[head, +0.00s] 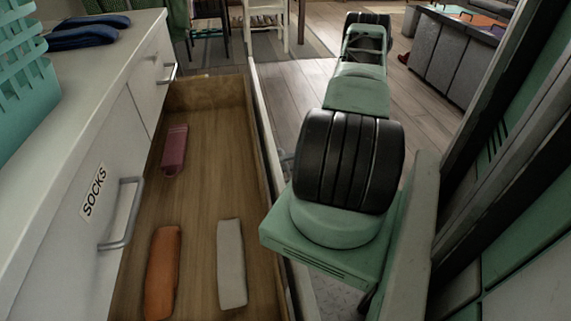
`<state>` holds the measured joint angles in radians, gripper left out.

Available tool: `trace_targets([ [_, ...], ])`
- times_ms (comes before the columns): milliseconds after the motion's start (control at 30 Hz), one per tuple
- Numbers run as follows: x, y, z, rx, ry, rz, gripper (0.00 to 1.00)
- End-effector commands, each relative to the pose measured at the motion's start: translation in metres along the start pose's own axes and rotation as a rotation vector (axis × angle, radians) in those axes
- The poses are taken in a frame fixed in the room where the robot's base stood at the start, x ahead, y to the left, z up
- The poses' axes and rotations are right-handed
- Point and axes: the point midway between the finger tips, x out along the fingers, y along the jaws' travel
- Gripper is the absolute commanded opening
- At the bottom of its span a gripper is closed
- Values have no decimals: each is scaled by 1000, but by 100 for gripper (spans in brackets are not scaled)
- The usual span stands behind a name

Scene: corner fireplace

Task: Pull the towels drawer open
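A wooden drawer (200,200) stands pulled well out from the white cabinet (75,195). Its front panel (262,140) is seen edge-on from above, so no label on it can be read. Inside lie a dark red item (174,150), an orange one (162,272) and a pale grey one (231,263), apart from each other. Above it, a closed drawer labelled SOCKS (93,193) has a grey bar handle (124,213). No towels label shows. My green and black arm reaches away just right of the open drawer; I cannot make out my gripper.
On the cabinet top are a teal basket (22,95) and dark blue folded cloths (88,33). A farther closed front has a handle (167,74). Wooden floor (415,108) lies open beyond the arm. A white chair (266,22) stands at the back.

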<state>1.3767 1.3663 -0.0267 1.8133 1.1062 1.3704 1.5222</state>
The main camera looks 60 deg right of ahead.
Motion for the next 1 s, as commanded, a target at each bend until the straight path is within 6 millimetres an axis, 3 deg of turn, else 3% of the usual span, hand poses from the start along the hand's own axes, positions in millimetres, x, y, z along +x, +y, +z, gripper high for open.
trace_targets([
  [267, -12, 1, 1, -2, -2, 0, 29],
  [800, -130, 0, 0, -1, -2, -2, 29],
  [1000, -162, 0, 0, -1, -1, -1, 29],
])
